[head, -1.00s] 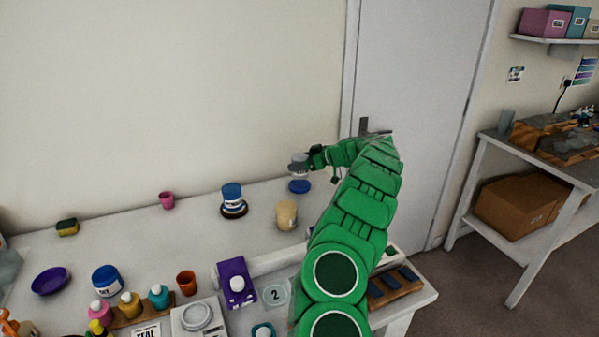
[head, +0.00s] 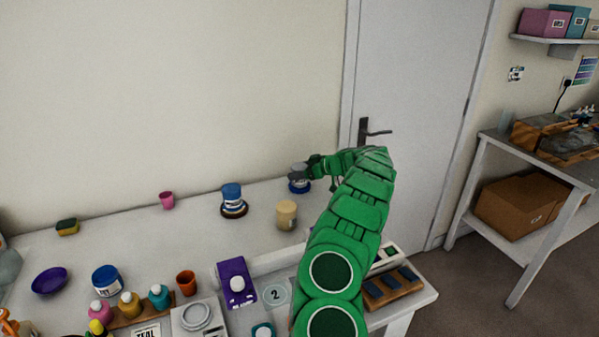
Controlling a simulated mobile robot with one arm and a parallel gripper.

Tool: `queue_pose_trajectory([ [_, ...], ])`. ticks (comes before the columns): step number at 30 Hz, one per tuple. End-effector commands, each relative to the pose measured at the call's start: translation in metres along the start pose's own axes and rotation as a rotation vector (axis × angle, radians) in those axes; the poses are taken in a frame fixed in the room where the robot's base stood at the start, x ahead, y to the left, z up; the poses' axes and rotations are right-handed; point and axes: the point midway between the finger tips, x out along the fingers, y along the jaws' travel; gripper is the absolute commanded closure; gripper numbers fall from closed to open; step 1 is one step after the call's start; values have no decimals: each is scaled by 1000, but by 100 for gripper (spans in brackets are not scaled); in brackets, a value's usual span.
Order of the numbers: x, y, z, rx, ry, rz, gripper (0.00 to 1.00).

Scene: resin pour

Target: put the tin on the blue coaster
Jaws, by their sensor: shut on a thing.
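My gripper (head: 299,171) is at the back right of the table, shut on a small pale tin (head: 297,180). The jaws cover much of the tin. The blue coaster (head: 300,190) lies directly below it, with part of its rim showing. The tin looks upright and at or just above the coaster. I cannot tell whether they touch.
A blue-and-white tin (head: 232,194) stands on a dark round coaster (head: 234,209) to the left. A beige jar (head: 287,214) stands in front of the gripper.

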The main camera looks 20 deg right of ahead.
Motion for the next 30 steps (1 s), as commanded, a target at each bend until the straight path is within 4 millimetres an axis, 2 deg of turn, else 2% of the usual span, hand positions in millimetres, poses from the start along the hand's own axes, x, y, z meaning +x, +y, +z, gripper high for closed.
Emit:
queue_pose_trajectory([
  [4,1,0,2,0,0,0,64],
  [5,1,0,3,0,0,0,27],
  [9,1,0,3,0,0,0,5],
  [10,1,0,3,0,0,0,3],
  [21,0,0,0,0,0,0,3],
  [26,-20,1,0,0,1,1,3],
  [30,-46,1,-1,0,1,4,3],
])
